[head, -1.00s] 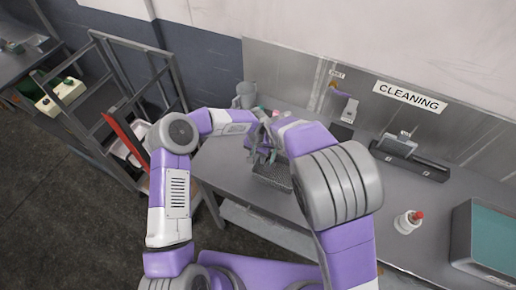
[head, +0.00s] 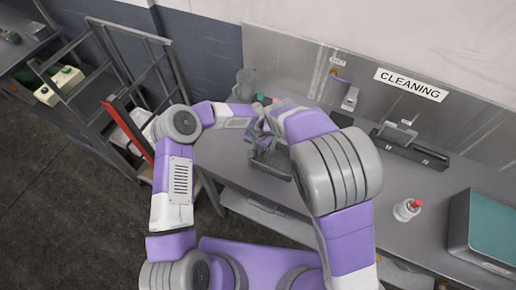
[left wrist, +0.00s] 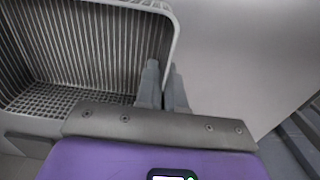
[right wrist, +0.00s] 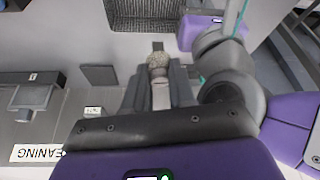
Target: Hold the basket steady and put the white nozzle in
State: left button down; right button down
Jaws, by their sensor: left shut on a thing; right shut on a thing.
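The grey wire basket (head: 272,168) stands on the bench below my arms. It fills the upper left of the left wrist view (left wrist: 85,45), and its dark mesh shows at the top of the right wrist view (right wrist: 145,8). My left gripper (left wrist: 164,85) is shut on the basket's side wall, one finger on each side. In the head view the left gripper (head: 260,138) is at the basket's back left. My right gripper (right wrist: 160,88) is shut on the white nozzle (right wrist: 160,94), whose rough round head points toward the basket. The right arm hides this grip in the head view.
A grey jug (head: 246,84) stands behind the basket. A red-capped bottle (head: 407,210), a teal-topped box (head: 492,230) and a black tray with a device (head: 410,150) are to the right. A metal cart (head: 125,90) stands left.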

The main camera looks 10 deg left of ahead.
notch_tip(320, 180, down, 9)
dwell(0.8)
jog(key=shift+f, duration=0.25)
jog(key=shift+f, duration=1.3)
jog(key=c, duration=0.9)
grip_release()
jog(key=shift+o, duration=0.2)
jog(key=shift+a, duration=0.1)
jog(key=v, duration=1.2)
